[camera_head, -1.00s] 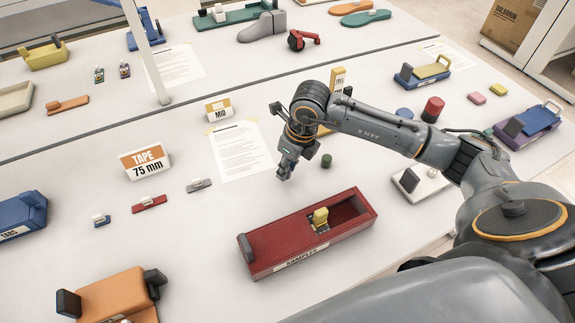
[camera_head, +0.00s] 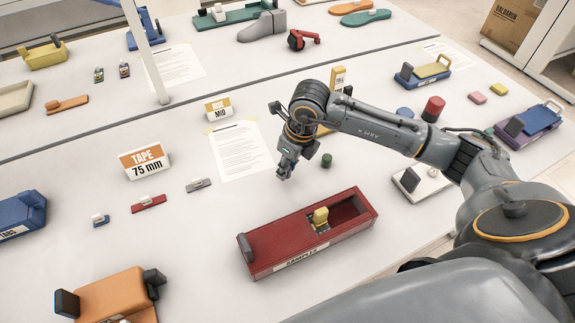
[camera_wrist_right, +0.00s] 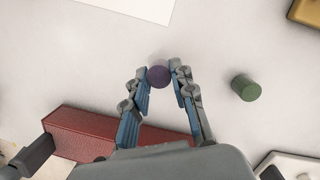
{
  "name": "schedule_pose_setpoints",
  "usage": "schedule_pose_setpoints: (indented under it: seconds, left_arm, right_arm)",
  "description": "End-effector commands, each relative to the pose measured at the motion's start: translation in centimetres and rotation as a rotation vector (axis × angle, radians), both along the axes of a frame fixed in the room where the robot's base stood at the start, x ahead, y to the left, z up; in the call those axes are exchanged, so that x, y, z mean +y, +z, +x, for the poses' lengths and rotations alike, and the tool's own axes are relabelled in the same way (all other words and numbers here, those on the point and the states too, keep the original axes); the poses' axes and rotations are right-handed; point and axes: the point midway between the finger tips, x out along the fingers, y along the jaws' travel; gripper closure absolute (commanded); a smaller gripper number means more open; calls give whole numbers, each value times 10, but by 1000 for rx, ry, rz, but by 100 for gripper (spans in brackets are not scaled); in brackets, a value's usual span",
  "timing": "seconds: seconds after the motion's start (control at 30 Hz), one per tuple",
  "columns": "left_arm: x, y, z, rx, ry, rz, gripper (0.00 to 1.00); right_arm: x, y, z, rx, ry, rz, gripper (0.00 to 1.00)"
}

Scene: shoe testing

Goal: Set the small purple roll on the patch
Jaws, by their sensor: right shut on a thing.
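The small purple roll (camera_wrist_right: 158,76) is between the fingertips of my right gripper (camera_wrist_right: 160,80) in the right wrist view, seen end-on as a dark purple disc. My right gripper also shows in the head view (camera_head: 285,170), pointing down over the pale table behind the red samples box. The roll is too small there to make out clearly. I cannot tell how high the fingertips are above the table. I cannot make out which surface is the patch. My left gripper is not in view.
A small green cylinder (camera_wrist_right: 245,87) stands close to the right gripper. The long red box (camera_head: 277,238) holds a yellow item (camera_head: 320,216). A white paper sheet (camera_head: 238,150) lies beside the arm. A white card reads TAPE 75 mm (camera_head: 145,162).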

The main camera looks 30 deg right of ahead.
Motion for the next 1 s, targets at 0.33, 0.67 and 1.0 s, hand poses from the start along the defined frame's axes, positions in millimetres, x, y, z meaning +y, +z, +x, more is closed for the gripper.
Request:
schedule_pose_setpoints:
  seconds: [0.33, 0.67, 1.0]
  left_arm:
    - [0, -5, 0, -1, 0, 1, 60]
    - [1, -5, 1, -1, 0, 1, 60]
    - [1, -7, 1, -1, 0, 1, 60]
  right_arm:
    - [0, -1, 0, -3, -1, -3, 91]
    - [0, 0, 0, -2, -1, -4, 91]
    - [0, -1, 0, -2, -1, -4, 91]
